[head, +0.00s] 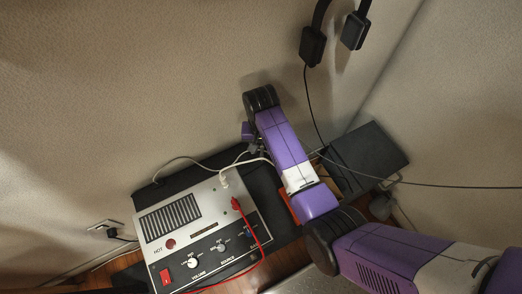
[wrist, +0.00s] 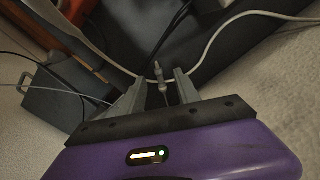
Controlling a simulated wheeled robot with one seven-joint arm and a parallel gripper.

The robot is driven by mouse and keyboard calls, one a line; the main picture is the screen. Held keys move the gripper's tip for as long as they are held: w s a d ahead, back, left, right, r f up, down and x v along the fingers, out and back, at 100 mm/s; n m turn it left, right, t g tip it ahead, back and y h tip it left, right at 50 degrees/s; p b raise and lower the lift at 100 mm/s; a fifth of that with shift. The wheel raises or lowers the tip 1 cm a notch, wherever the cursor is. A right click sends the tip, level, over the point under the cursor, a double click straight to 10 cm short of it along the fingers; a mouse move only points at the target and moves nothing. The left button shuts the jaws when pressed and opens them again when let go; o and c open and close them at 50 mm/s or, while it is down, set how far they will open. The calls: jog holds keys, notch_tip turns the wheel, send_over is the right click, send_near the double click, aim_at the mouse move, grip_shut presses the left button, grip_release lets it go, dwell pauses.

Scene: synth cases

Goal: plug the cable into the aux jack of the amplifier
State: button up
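The amplifier (head: 212,208) is a silver-and-black box at lower left in the head view, with a grille, knobs and a red switch. A white plug (head: 224,182) and a red plug (head: 236,203) sit on its face. I cannot make out which socket is the aux jack. My gripper (head: 254,149) is just above and right of the amplifier, its fingers small there. In the wrist view my gripper (wrist: 161,77) has its fingers apart. A pale cable (wrist: 220,38) passes by the fingertips.

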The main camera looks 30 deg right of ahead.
aim_at(262, 156)
jog(key=shift+s+f, duration=0.15)
jog(key=shift+f, duration=1.65)
grip_shut()
jog(key=shift+r, duration=0.2)
